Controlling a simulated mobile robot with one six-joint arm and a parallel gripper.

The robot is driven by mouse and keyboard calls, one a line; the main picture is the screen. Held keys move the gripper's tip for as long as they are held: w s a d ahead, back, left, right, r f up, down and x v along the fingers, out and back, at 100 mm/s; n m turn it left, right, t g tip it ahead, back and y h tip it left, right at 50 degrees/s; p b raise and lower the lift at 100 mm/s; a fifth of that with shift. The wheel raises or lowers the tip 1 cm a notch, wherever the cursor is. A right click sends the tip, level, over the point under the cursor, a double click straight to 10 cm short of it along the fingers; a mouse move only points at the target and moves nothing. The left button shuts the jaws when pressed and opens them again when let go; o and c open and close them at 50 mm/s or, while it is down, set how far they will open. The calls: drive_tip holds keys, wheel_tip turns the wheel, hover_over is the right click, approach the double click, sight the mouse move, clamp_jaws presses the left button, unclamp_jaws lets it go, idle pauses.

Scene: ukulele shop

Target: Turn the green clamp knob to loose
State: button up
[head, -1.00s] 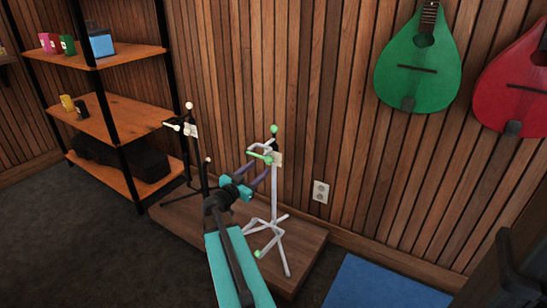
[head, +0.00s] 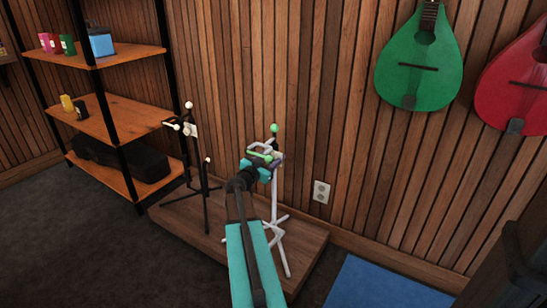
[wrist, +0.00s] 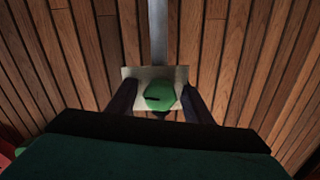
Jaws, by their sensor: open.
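The green clamp knob (wrist: 160,96) shows in the wrist view, in front of a pale plate (wrist: 131,73), with a dark slot-like mark on it. My gripper (wrist: 159,94) is open, with one dark finger on each side of the knob. A gap shows on both sides, wider on the left. In the head view, my gripper (head: 270,164) is at the upper part of a white stand (head: 274,205) with green tips. It hides part of the stand's clamp, and I cannot pick out the knob there.
The white stand and a black stand (head: 205,190) with white tips are on a low wooden platform (head: 300,246). A shelf (head: 120,118) stands at left. Green (head: 420,75) and red (head: 512,85) instruments hang on the slatted wall. A blue mat (head: 385,284) lies at front right.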

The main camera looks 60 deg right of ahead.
drive_tip(key=shift+d, duration=0.4)
drive_tip(key=c, duration=1)
drive_tip(key=shift+n+b, duration=0.3)
drive_tip(key=shift+b, duration=0.1)
drive_tip(key=shift+n+b, duration=1)
drive_tip(key=shift+n, duration=0.3)
